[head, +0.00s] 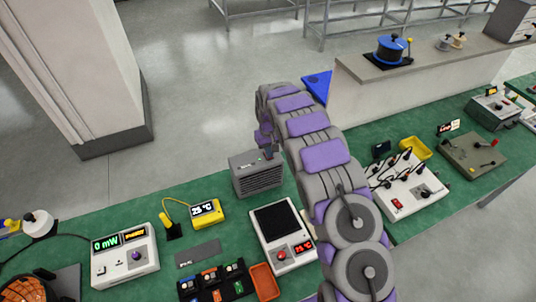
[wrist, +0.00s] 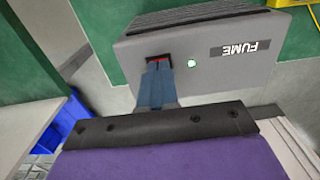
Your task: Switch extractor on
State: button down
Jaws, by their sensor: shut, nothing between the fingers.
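The extractor (head: 257,175) is a grey box with a slatted face, standing on the green bench mat in the head view. In the wrist view the extractor (wrist: 235,75) shows a FUME label and a round green light (wrist: 191,63) that looks lit. Beside the light is a dark switch recess with a red part (wrist: 158,58), mostly covered by my fingers. My gripper (wrist: 157,68) is shut and empty, its fingertips at the switch; whether they touch it I cannot tell. In the head view my gripper (head: 267,152) is at the extractor's back upper edge.
A hot plate (head: 282,240) stands right in front of the extractor. A yellow temperature display (head: 205,212) and a power meter (head: 124,258) are to the left. A white panel with cables (head: 408,190) lies to the right. A pillar (head: 75,70) rises behind the bench.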

jog(key=shift+r+p, duration=0.9)
jog(key=shift+r, duration=2.5)
jog(key=s+d+r+m+h+b, duration=0.1)
jog(key=s+d+r+m+b, duration=0.1)
jog(key=s+d+r, duration=0.65)
jog(key=s+d+r+m+b, duration=0.1)
jog(key=s+d+r, duration=0.2)
jog(key=s+r, duration=0.55)
jog(key=s+d+f+g+b, duration=0.1)
jog(key=s+f, duration=0.1)
jog(key=s, duration=1.5)
jog(key=s+d+f+m+y+b, duration=0.1)
jog(key=s+f+b, duration=0.1)
jog(key=s, duration=1.4)
jog(key=shift+s+m+g, duration=0.3)
jog(key=shift+s+g, duration=0.1)
